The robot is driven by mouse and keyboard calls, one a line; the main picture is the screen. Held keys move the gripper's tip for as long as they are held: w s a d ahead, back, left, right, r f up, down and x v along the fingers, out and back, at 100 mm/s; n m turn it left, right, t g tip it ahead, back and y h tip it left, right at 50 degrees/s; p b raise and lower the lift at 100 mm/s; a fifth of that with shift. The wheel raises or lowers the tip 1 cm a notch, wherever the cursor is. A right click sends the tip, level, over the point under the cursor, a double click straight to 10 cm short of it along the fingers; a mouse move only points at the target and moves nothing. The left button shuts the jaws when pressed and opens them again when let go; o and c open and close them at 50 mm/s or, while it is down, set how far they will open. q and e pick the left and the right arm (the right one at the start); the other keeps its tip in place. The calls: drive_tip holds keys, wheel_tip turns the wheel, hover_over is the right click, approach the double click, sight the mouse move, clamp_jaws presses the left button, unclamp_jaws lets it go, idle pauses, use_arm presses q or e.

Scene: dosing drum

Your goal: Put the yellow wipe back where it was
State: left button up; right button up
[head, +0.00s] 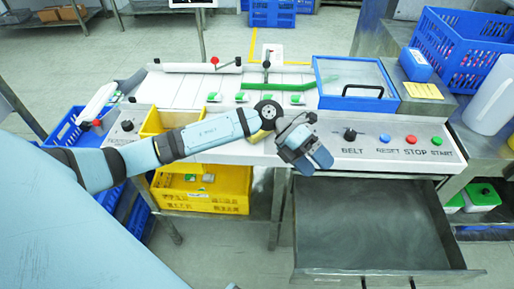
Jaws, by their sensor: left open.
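A flat yellow piece that looks like the yellow wipe (423,90) lies on the steel surface at the right, beside a small blue box (416,64). My left gripper (312,160) is open and appears empty. It points down over the front edge of the machine panel (335,145), left of the BELT knob (350,134), well apart from the yellow piece. A small yellow patch (259,136) shows behind my left wrist; I cannot tell what it is. My right gripper is not in view.
An open, empty-looking drawer (375,228) juts out below the panel. A lidded blue frame (352,84) sits on the machine beside green-marked pieces (297,99). Yellow crates (203,190) stand at lower left. A blue crate (460,48) and white jug (492,103) stand at right.

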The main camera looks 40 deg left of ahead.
use_arm(q)
drive_tip(key=s+d+r+n+t+h, duration=0.2)
drive_tip(key=s+d+n+t+h, duration=0.1)
drive_tip(key=d+n+t+h, duration=0.3)
drive_tip(key=s+a+f+n+t+y, duration=0.2)
drive_tip(key=a+f+n+t+y, duration=0.3)
drive_tip(key=n, duration=0.7)
drive_tip(key=s+a+f+n+t+y, duration=0.25)
drive_tip(key=f+n+t+y, duration=0.4)
drive_tip(key=n, duration=0.55)
drive_tip(key=s+a+f+n+g+y, duration=0.3)
drive_tip(key=s+f+n+g, duration=0.3)
drive_tip(key=s+f, duration=0.3)
drive_tip(key=shift+s+f+y, duration=0.4)
drive_tip(key=shift+s+y, duration=0.05)
drive_tip(key=shift+s, duration=0.3)
